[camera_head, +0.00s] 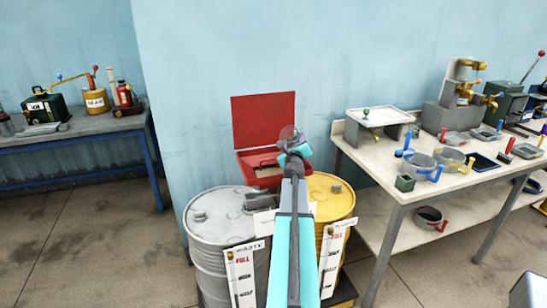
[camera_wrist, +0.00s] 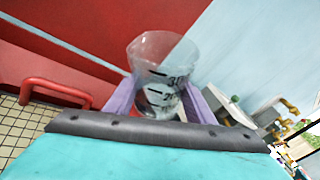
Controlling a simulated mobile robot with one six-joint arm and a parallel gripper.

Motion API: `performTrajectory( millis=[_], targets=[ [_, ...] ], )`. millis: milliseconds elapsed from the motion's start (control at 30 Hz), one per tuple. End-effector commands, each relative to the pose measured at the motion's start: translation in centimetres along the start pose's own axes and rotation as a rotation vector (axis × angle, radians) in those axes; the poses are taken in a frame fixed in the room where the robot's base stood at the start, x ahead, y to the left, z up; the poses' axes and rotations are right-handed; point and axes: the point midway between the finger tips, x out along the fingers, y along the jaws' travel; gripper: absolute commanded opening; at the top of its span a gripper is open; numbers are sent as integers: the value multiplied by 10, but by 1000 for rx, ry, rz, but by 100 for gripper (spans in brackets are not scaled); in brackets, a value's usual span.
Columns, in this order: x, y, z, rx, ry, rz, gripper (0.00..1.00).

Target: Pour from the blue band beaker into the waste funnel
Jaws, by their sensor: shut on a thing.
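My gripper (camera_wrist: 160,102) is shut on a clear beaker (camera_wrist: 162,72) with black graduation marks. The beaker also shows small above the arm's end in the head view (camera_head: 289,134). No blue band can be made out on it, and its lower part is hidden by the gripper. I cannot tell its true tilt or how much liquid it holds. A grey drum (camera_head: 207,228) with a label that seems to read WASTE stands below left of the gripper. No funnel can be made out; my arm hides part of the area between the drums.
A yellow drum (camera_head: 331,196) stands right of the grey one. An open red box (camera_head: 264,108) is behind them, near the gripper; its red side fills the wrist view's left. A workbench (camera_head: 373,172) on the right carries handled cups and tools. Another bench (camera_head: 85,136) is at left.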

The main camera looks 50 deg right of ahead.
Motion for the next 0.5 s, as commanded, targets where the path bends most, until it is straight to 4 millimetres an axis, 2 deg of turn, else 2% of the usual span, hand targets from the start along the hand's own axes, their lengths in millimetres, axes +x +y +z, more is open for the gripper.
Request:
performTrajectory(
  millis=[500],
  targets=[
    [3,-7,3,58,37,23,22]
  ],
)
